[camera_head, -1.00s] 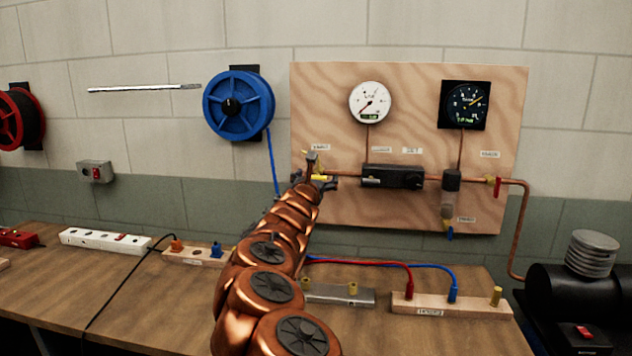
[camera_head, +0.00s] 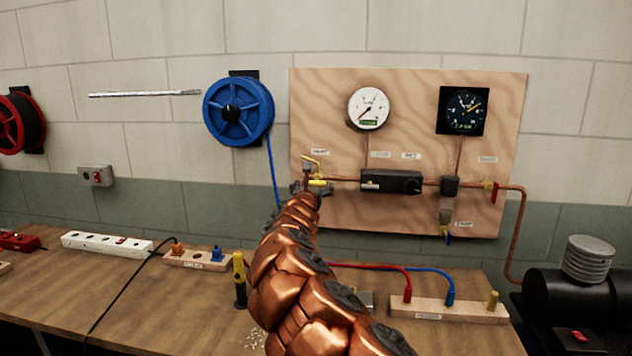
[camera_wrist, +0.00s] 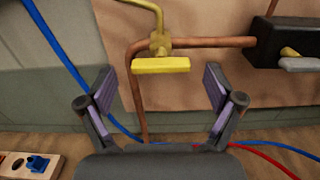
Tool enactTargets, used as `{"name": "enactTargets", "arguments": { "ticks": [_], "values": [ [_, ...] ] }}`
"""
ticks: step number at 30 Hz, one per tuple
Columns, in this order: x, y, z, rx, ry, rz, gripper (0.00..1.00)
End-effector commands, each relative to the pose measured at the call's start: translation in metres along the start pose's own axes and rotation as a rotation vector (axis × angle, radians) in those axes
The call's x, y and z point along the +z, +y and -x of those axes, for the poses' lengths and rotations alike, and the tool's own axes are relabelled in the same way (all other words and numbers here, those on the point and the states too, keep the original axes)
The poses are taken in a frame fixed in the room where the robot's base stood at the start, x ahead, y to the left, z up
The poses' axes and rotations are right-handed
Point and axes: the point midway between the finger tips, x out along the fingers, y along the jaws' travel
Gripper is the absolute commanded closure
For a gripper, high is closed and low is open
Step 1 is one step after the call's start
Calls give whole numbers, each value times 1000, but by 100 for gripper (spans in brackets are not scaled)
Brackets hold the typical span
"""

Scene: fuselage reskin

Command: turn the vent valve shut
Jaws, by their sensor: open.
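A valve with a yellow lever (camera_wrist: 160,65) and a brass body (camera_wrist: 160,44) sits on the copper pipe at the left of the plywood board. The lever lies level, in line with the horizontal pipe. The valve also shows in the head view, its lever (camera_head: 321,183) partly behind my gripper. The small labels are too blurred to read. My gripper (camera_wrist: 159,80) is open and empty. Its two fingers stand apart left and right of the lever, touching nothing that I can see. In the head view, my gripper (camera_head: 310,190) is at the board's left edge.
The plywood board (camera_head: 420,85) carries a white gauge (camera_head: 369,108), a dark gauge (camera_head: 462,110), a black block (camera_head: 391,182) and a red-handled valve (camera_head: 494,191). A blue hose (camera_wrist: 55,62) hangs at left. A yellow-black tool (camera_head: 240,280) stands on the bench (camera_head: 50,285).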

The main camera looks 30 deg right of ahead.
Motion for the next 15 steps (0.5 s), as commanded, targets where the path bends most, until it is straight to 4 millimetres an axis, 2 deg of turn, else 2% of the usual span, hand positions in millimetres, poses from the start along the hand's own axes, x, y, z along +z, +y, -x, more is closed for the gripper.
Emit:
{"name": "enactTargets", "arguments": {
  "ticks": [15],
  "values": [
    [0,-1,-27,-2,2,0,8]
  ]
}}
